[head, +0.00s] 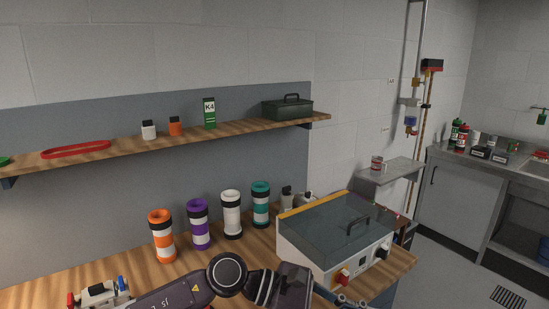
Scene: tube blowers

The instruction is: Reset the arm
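One of my arms crosses the bottom edge of the head view, coming from the left, with a dark wrist block at its right end. Small grey parts that look like my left gripper (347,301) show at the bottom edge in front of the heater box. They are mostly cut off, so I cannot see whether the fingers are open. No held object shows. My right gripper is not in view.
Orange (161,235), purple (199,224), white (231,214) and teal (260,204) banded tubes stand upright on the wooden bench (95,272). A glass-lidded box (335,236) is right of them. A clamp-like device (102,294) sits lower left. A shelf (110,149) runs above.

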